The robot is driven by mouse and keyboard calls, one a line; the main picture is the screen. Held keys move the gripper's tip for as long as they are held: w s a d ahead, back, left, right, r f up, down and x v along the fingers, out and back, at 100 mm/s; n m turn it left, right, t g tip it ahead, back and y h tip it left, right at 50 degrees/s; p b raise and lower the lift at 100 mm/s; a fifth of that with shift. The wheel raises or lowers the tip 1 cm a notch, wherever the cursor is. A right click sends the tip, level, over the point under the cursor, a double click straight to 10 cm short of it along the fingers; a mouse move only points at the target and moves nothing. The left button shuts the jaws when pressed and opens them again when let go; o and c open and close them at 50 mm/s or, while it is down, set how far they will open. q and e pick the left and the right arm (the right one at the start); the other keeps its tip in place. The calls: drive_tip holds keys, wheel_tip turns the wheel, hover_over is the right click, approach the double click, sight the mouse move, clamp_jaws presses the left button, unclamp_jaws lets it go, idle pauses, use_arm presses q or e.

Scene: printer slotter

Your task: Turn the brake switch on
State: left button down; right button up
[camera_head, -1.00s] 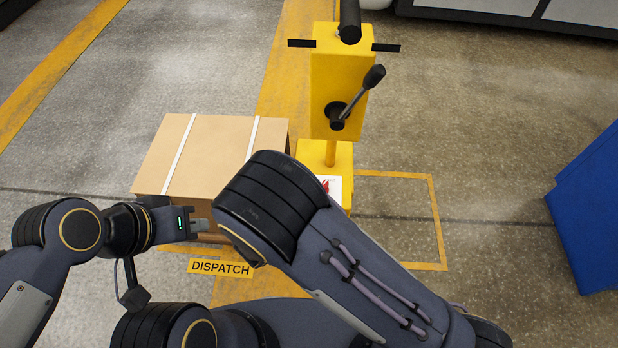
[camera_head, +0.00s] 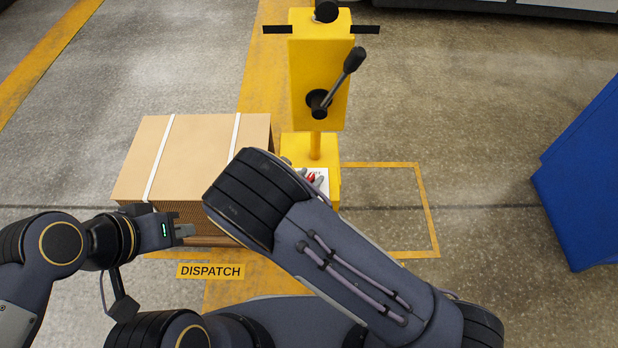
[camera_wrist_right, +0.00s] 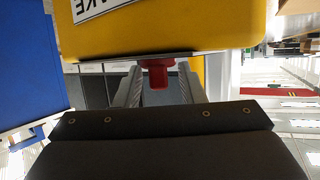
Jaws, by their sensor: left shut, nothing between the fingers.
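A yellow pedestal (camera_head: 318,85) with a dark lever (camera_head: 337,85) stands ahead in the head view. Low on it is a white plate with a red part (camera_head: 311,176), partly hidden by my right arm. In the right wrist view the red brake switch (camera_wrist_right: 157,73) sticks out beside an upside-down label (camera_wrist_right: 95,9) ending in "AKE". My right gripper (camera_wrist_right: 156,84) is open, its fingers on either side of the switch with gaps visible. Its fingertips also show in the head view (camera_head: 318,182). My left gripper (camera_head: 185,231) is shut and empty in front of the cardboard box.
A strapped cardboard box (camera_head: 205,150) stands left of the pedestal. A yellow DISPATCH sign (camera_head: 210,271) is on the floor. A blue object (camera_head: 585,180) is at the far right. The floor right of the pedestal is clear.

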clamp_jaws()
drive_tip(key=shift+n+y, duration=0.3)
drive_tip(key=shift+y, duration=0.1)
drive_tip(key=n+y+b, duration=0.1)
drive_tip(key=n+t+y+b, duration=0.1)
drive_tip(key=shift+d+f+n+y, duration=0.1)
drive_tip(key=shift+f+n+y, duration=0.2)
drive_tip(key=shift+y, duration=0.1)
drive_tip(key=n+y+b, duration=0.3)
drive_tip(key=y, duration=0.1)
drive_tip(key=shift+d+n+t, duration=0.1)
drive_tip(key=shift+n+t, duration=0.2)
drive_tip(key=n+y+b, duration=0.3)
drive_tip(key=shift+r+g+y, duration=0.1)
drive_tip(key=shift+g+y, duration=0.3)
drive_tip(key=shift+r+n+g+y+b, duration=0.1)
drive_tip(key=shift+n+g+y+b, duration=0.45)
drive_tip(key=shift+n+y, duration=0.5)
drive_tip(key=shift+o, duration=0.3)
unclamp_jaws()
